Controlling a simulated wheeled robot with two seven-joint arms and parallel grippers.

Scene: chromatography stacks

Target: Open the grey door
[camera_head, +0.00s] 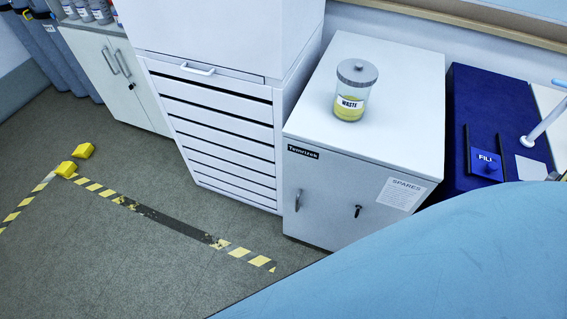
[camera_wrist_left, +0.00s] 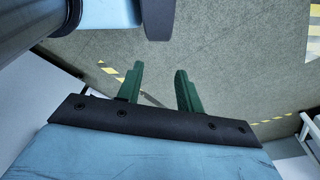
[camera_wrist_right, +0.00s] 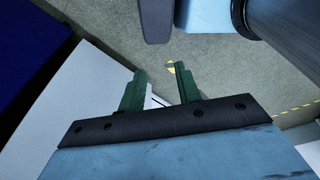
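A light grey cabinet (camera_head: 390,105) labelled "Temnitek" stands right of centre in the head view. Its front is a closed grey door (camera_head: 325,185) with an upright bar handle (camera_head: 298,200) on its left side. A dark key or latch (camera_head: 358,211) and a "SPARES" sheet (camera_head: 400,194) are farther right on the front. My left gripper (camera_wrist_left: 158,69) is open and empty, with the floor beyond its green fingers. My right gripper (camera_wrist_right: 160,68) is open and empty, with a pale surface and floor beyond. Neither gripper shows in the head view.
A lidded "WASTE" jar (camera_head: 349,108) of yellow liquid stands on the cabinet. A white drawer unit (camera_head: 225,135) adjoins it on the left; a blue unit (camera_head: 500,105) marked "FILL" is on the right. Yellow-black tape (camera_head: 245,254) crosses the open floor. A light-blue surface hides the lower right.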

